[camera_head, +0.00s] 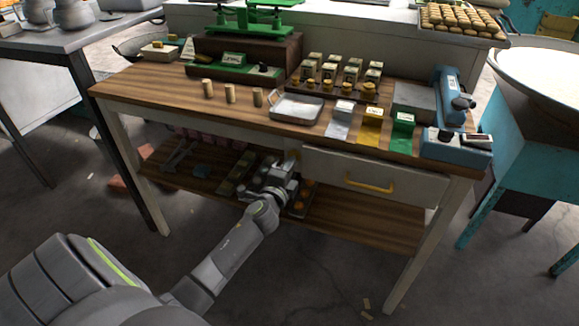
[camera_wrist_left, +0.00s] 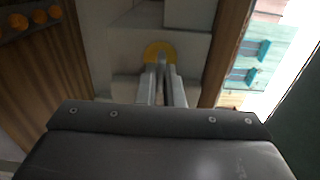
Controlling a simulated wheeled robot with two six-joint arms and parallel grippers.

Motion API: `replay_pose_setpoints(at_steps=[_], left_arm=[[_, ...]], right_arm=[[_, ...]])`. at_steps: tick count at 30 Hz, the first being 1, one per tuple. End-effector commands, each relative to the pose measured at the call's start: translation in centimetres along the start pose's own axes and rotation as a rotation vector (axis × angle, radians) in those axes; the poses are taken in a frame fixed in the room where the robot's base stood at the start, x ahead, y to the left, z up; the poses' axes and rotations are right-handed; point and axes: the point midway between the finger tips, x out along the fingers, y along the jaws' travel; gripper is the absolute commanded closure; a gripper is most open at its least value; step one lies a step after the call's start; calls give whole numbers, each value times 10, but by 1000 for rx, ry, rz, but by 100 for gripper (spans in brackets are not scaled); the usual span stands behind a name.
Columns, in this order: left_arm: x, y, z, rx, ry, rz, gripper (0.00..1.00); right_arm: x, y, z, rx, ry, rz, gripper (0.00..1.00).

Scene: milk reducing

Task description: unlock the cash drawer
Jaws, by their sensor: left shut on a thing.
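The cash drawer (camera_head: 415,190) is a pale front under the right half of the wooden table, with a yellow handle (camera_head: 368,186). It looks closed. My left gripper (camera_head: 289,166) is at the drawer's left end, under the tabletop. In the left wrist view, its two fingers (camera_wrist_left: 161,75) are close together and meet a yellow round piece (camera_wrist_left: 159,47) on a pale surface. They are shut on the yellow round piece or a small part at its middle; the fingers hide the exact grip. My right gripper is not in view.
The wooden tabletop (camera_head: 150,90) carries a metal tray (camera_head: 295,108), coloured cards, small blocks and a blue device (camera_head: 455,145). A lower wooden shelf (camera_head: 375,222) runs below the gripper, holding several items. The floor in front of the drawer is mostly clear.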

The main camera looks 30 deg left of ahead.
Motion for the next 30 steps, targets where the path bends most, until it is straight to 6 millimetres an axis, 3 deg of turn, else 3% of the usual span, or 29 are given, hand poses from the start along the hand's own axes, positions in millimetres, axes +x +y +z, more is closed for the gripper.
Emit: replay_pose_setpoints(at_steps=[6, 7, 9, 19, 23, 30], left_arm=[[0, 0, 0, 2, 1, 0, 100], [0, 0, 0, 3, 1, 0, 89], [0, 0, 0, 2, 0, 0, 84], [-4, 1, 0, 0, 0, 1, 84], [-19, 1, 0, 0, 0, 3, 84], [-69, 2, 0, -2, -1, 3, 84]], right_arm=[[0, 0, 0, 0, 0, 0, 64], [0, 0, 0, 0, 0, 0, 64], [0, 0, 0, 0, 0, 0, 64], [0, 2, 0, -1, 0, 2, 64], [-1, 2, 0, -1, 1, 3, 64], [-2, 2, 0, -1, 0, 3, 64]])
